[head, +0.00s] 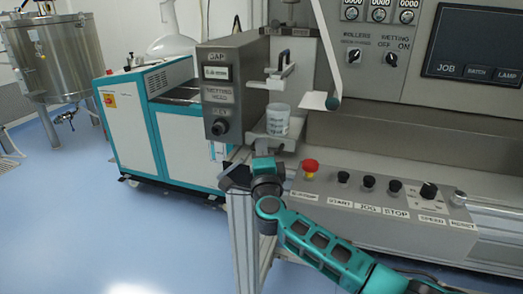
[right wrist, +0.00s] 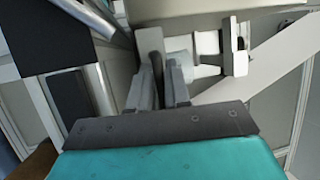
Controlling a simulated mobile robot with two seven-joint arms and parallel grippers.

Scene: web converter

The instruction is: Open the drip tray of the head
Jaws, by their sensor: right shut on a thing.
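The grey head unit (head: 222,95), with labels and a knob, stands left of centre in the head view. A small grey ledge (head: 258,141) below it bears a clear cup (head: 278,120); I cannot tell surely whether this ledge is the drip tray. My right gripper (head: 232,176) is below the head, its fingers partly hidden by my own wrist. In the right wrist view its fingers (right wrist: 168,75) are close together, shut on a pale grey handle-like part (right wrist: 183,58), which seems to belong to the drip tray. My left gripper is not in view.
A control panel (head: 380,200) with a red stop button (head: 310,166) lies right of my right wrist. A metal frame post (head: 243,240) stands under the head. A teal and white cabinet (head: 135,130) and a steel tank (head: 60,55) stand behind left. The blue floor at left is clear.

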